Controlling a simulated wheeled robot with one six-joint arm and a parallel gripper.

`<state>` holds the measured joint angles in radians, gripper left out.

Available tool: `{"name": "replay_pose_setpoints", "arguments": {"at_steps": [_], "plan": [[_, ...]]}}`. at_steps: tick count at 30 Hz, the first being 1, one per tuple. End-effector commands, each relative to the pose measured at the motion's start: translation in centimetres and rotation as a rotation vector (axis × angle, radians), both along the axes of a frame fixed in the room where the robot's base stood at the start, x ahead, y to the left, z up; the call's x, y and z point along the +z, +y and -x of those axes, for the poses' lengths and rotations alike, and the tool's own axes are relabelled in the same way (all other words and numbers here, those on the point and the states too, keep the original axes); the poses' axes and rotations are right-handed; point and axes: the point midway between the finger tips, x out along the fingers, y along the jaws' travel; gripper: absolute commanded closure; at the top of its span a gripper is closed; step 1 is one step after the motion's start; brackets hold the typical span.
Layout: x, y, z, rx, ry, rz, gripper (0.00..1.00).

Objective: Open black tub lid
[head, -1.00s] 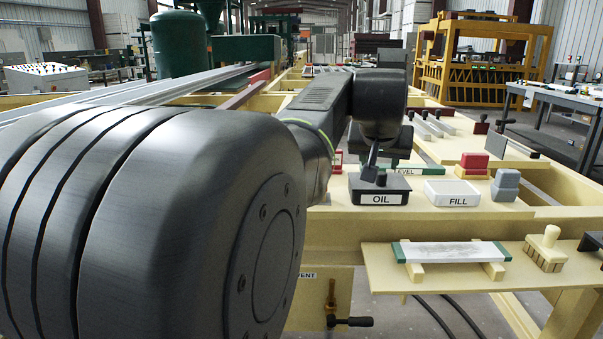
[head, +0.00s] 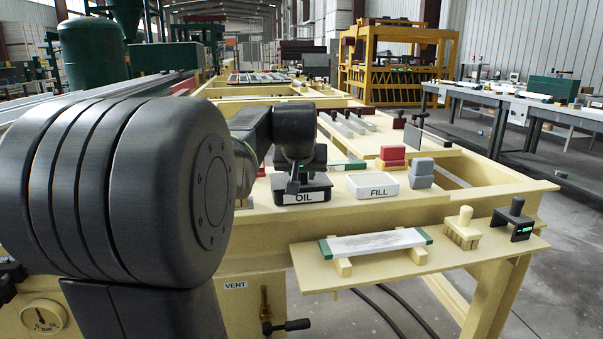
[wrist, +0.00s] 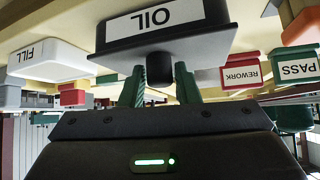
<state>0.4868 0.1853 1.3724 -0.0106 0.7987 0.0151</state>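The black tub (head: 318,193), labelled OIL, stands on the yellow bench in the head view. In the wrist view it (wrist: 108,40) shows upside down, with a dark knob (wrist: 158,67) pointing at my gripper. My gripper's green fingers (wrist: 160,85) stand one on each side of this knob. Whether they press on it or leave a small gap, I cannot tell. In the head view my gripper (head: 294,185) is right over the tub, and its dark wrist hides much of the top. I see no gap between lid and tub.
A white FILL tub (head: 372,187) stands close to the right, then grey blocks (head: 421,172) and red blocks (head: 392,155). On the lower front shelf lie a pale bar (head: 375,243) and a brush (head: 462,230). A valve handle (head: 288,326) sticks out below.

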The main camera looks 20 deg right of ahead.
Motion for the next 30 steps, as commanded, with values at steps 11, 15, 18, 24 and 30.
{"name": "replay_pose_setpoints", "arguments": {"at_steps": [11,15,18,24,30], "plan": [[0.1,0.0,0.0,0.000,0.002,-0.001,1.00],[0.4,0.0,-0.1,0.000,0.016,-0.004,1.00],[0.8,0.0,-0.1,0.001,0.037,-0.008,1.00],[1.8,-0.1,-0.5,0.000,0.108,-0.027,1.00],[2.7,-0.2,-1.0,0.001,0.207,-0.050,1.00]]}}
